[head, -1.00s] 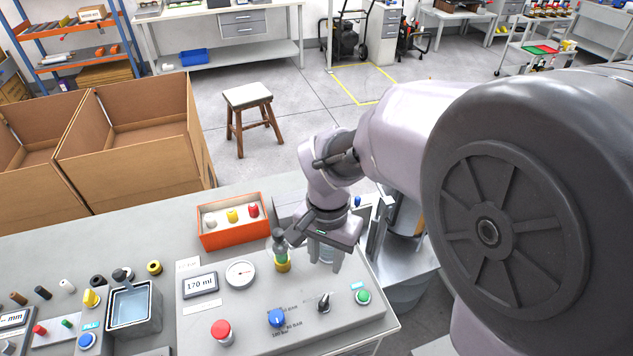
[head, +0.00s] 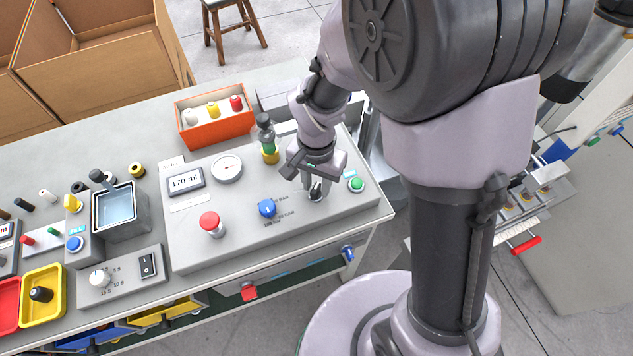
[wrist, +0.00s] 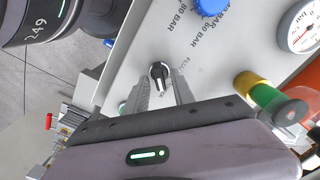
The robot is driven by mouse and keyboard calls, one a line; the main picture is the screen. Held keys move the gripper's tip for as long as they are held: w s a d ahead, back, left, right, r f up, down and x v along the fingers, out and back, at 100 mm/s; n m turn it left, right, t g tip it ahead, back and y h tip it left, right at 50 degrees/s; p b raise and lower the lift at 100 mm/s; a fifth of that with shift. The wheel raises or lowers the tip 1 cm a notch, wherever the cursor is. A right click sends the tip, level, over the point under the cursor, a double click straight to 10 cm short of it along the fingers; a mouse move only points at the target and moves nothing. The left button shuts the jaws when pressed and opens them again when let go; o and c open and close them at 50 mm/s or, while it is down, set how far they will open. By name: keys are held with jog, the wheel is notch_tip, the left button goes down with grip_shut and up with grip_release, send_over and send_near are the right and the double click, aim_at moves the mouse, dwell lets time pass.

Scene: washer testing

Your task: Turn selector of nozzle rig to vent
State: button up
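The nozzle rig (head: 186,240) is a grey sloped console on the bench. Its selector, a small black knob with a white pointer line, shows in the wrist view (wrist: 159,70). Lettering beside the knob is only partly legible. In the head view my gripper (head: 316,188) is down over the knob and mostly hides it. In the wrist view my gripper (wrist: 162,78) has its two fingers apart, one on each side of the knob. I see space around the knob and cannot tell whether either finger touches it.
Near the selector are a blue knob (head: 267,208), a green button (head: 356,185) and a red button (head: 211,223). A green and yellow nozzle (head: 268,140) stands behind, beside a gauge (head: 227,168) and a display (head: 186,181). An orange bin (head: 215,129) stands at the back.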

grip_shut()
jog(key=shift+n, duration=0.3)
jog(key=n+p, duration=0.1)
jog(key=n, duration=0.2)
jog(key=shift+a+n, duration=0.1)
jog(key=shift+n, duration=0.2)
jog(key=shift+a+n+p, duration=0.1)
jog(key=shift+n+p, duration=0.7)
jog(key=shift+n, duration=1.4)
jog(key=shift+o, duration=1.1)
grip_release()
